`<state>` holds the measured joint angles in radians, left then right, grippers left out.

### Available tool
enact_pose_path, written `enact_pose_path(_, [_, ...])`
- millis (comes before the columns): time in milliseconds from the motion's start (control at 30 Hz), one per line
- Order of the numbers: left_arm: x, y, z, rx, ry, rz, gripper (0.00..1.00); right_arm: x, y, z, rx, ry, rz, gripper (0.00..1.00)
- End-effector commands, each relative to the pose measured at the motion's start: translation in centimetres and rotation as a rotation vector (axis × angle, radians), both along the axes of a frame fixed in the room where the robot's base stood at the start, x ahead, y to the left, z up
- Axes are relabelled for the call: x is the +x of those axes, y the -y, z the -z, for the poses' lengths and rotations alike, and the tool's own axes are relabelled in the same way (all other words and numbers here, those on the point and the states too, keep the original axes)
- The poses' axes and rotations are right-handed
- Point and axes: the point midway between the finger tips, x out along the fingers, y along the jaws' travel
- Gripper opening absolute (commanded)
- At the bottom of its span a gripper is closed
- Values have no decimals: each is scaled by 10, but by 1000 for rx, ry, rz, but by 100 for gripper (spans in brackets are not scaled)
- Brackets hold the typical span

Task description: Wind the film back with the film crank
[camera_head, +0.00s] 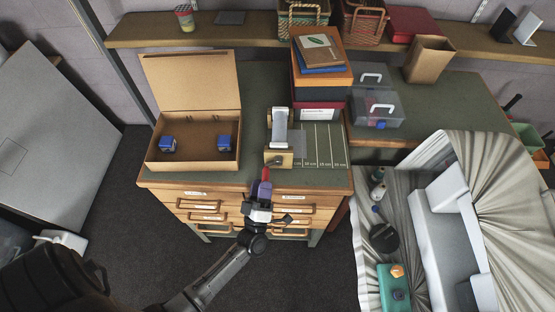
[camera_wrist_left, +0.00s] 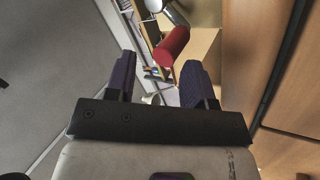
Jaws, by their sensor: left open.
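The film winder (camera_head: 279,138) stands on the green worktop near its front edge, with a pale roll between its metal sides and a wooden block at the front. In the left wrist view the handle is beyond the fingertips (camera_wrist_left: 162,75), nearer the right finger. My right gripper is out of view.
An open cardboard box (camera_head: 194,155) with two blue items stands left of the winder. Stacked boxes (camera_head: 320,84) and a clear case (camera_head: 377,108) stand behind and to the right. Drawers with wooden handles (camera_head: 203,206) are below the worktop edge, close to my gripper.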

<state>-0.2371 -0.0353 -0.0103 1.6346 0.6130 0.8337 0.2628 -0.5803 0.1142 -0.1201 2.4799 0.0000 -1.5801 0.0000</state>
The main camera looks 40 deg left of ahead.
Motion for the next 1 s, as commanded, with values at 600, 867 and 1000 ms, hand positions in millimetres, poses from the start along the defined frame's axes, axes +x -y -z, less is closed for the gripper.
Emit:
enact_pose_path(600, [-41,33,-1,0,0,0,49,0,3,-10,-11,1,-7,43])
enact_pose_path(867, [-43,35,-1,1,1,0,49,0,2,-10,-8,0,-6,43])
enact_pose_path(1000, [-43,35,-1,1,1,0,49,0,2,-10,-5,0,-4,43])
